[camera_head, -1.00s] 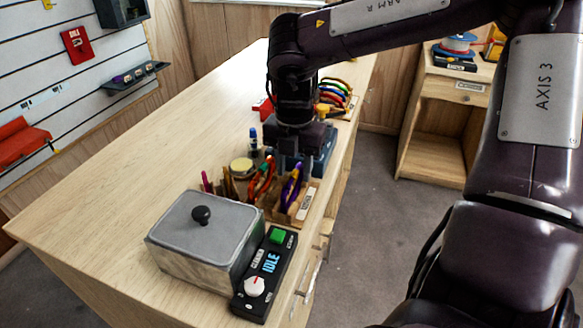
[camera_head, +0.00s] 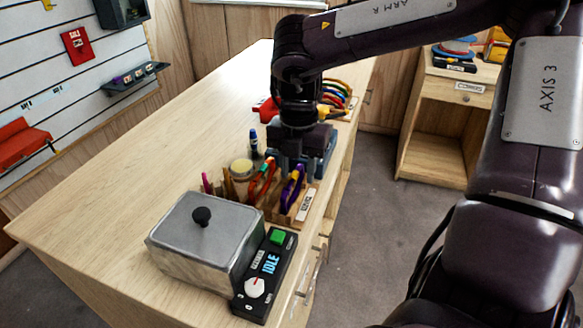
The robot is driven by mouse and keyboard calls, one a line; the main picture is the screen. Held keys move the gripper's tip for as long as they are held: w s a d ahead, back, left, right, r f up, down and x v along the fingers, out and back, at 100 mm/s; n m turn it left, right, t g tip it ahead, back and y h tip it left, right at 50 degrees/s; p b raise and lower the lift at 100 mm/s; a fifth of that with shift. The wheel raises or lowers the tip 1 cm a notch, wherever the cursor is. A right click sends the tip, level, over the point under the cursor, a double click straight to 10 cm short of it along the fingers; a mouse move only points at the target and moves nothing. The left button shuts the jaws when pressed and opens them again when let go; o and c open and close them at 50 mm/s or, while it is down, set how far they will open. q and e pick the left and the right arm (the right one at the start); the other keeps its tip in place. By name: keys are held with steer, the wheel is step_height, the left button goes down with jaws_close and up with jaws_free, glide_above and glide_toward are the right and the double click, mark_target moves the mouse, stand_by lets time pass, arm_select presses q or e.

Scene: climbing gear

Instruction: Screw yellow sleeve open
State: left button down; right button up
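My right gripper (camera_head: 287,168) points down over the wooden rack at the near part of the bench's right side. A purple carabiner (camera_head: 291,189) with a yellow part near its top stands in this rack, right under the fingers. The yellow part is small and partly covered, so I cannot tell if it is the sleeve or how it is turned. A red, orange and green carabiner (camera_head: 262,182) stands just left of it. I cannot make out whether the fingers are apart or touch the purple carabiner. My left gripper is not in view.
A grey lidded box (camera_head: 200,245) and a control panel reading IDLE (camera_head: 265,270) stand in front of the rack. A round tin (camera_head: 242,168) and a blue bottle (camera_head: 254,145) are beside it. More coloured carabiners (camera_head: 337,93) stand farther back. The bench's left side is clear.

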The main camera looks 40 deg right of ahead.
steer(key=shift+s+d, duration=0.35)
steer(key=shift+s, duration=0.4)
steer(key=shift+f, duration=0.1)
steer(key=shift+f+b, duration=0.85)
steer(key=shift+f, duration=0.5)
steer(key=shift+w+a+b, duration=0.15)
steer(key=shift+w+a, duration=0.1)
steer(key=shift+w, duration=0.3)
steer(key=shift+w+a+b, duration=0.15)
steer(key=shift+w+a, duration=0.1)
steer(key=shift+w, duration=0.25)
steer(key=shift+r, duration=0.1)
steer(key=shift+r, duration=0.15)
